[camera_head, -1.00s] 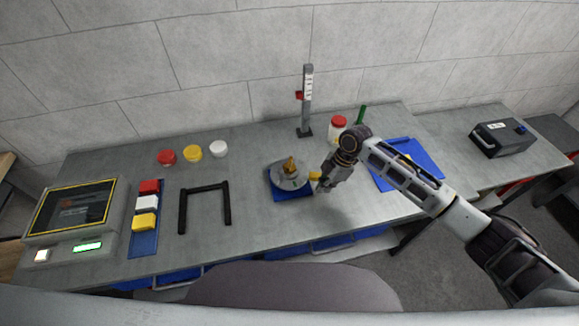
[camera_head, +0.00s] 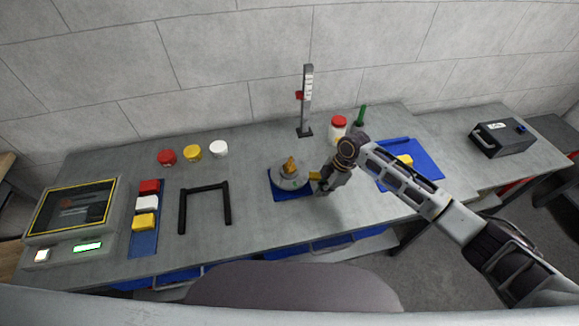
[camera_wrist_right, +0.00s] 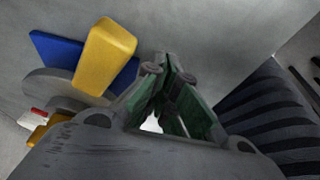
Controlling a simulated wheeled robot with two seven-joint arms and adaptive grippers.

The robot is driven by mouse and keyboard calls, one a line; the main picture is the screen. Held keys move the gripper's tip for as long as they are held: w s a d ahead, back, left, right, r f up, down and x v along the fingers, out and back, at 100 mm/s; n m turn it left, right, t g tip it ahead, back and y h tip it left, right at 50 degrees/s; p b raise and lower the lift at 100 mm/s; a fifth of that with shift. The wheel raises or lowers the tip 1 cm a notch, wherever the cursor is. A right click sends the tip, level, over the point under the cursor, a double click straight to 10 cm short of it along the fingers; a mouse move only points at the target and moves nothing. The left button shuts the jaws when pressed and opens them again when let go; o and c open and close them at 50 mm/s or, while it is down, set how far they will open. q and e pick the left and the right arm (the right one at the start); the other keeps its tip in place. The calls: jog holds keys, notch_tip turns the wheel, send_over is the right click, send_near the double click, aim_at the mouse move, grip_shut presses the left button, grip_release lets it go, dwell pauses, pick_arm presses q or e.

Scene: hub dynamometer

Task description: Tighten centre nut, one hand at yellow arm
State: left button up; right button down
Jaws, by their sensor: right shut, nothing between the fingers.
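The hub dynamometer is a grey disc (camera_head: 289,178) on a blue base (camera_head: 291,194) in the middle of the table. A golden-yellow centre nut (camera_head: 290,164) stands up on the disc. The yellow arm (camera_head: 315,176) sticks out from the disc's right side; it shows large in the wrist view (camera_wrist_right: 105,55), beside my fingers. My right gripper (camera_head: 321,190) is by the outer end of the yellow arm. In the wrist view its green-padded fingers (camera_wrist_right: 165,75) are shut and empty, to the right of the yellow arm. My left gripper is not in view.
A scale post (camera_head: 307,100) and a red-lidded jar (camera_head: 338,128) stand behind. A blue tray (camera_head: 425,160) lies right, under my arm. A black frame (camera_head: 205,189), coloured blocks (camera_head: 147,203) and a screen panel (camera_head: 72,210) are left. The table between frame and dynamometer is clear.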

aim_at(319, 200)
jog(key=shift+f, duration=1.65)
jog(key=shift+r, duration=0.95)
jog(key=shift+w+d, duration=0.1)
jog(key=shift+w, duration=0.45)
jog(key=shift+s, duration=0.35)
dwell(0.9)
